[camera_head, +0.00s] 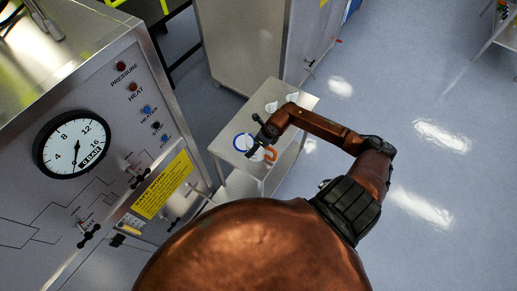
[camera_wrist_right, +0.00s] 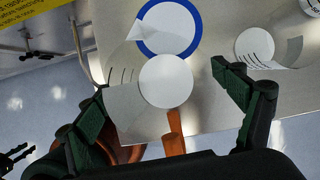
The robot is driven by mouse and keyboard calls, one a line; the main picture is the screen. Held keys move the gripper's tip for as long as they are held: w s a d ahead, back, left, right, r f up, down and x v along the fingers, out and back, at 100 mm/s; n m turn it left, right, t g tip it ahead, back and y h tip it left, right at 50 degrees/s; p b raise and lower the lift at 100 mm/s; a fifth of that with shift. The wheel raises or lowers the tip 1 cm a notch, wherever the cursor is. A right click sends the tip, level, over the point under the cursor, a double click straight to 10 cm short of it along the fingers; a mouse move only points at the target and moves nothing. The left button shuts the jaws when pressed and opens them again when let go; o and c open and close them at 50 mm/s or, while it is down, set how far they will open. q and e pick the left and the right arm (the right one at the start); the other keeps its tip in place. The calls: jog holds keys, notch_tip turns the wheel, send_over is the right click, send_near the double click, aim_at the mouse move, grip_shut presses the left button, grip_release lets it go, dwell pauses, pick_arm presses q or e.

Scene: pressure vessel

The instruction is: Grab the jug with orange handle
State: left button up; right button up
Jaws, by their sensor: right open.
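A clear jug with black graduation marks and an orange handle (camera_head: 270,154) stands on a small grey table (camera_head: 229,127). In the right wrist view the jug (camera_wrist_right: 124,98) lies between the fingers, with its orange handle (camera_wrist_right: 174,136) just in front of the palm. My right gripper (camera_head: 260,136) is over the jug. In the right wrist view the right gripper (camera_wrist_right: 164,84) is open, its fingers spread either side of the jug; contact cannot be told. My left gripper does not show.
Other clear vessels (camera_head: 271,106) stand on the table toward the back, one to the right in the wrist view (camera_wrist_right: 256,47). The control panel (camera_head: 110,110) stands to the left. Open floor (camera_head: 450,180) lies right.

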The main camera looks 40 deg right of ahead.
jog(key=shift+w+f, duration=0.25)
jog(key=shift+f, duration=0.55)
jog(key=c, duration=0.7)
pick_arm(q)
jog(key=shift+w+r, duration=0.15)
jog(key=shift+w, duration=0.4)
pick_arm(e)
jog(key=c, duration=0.6)
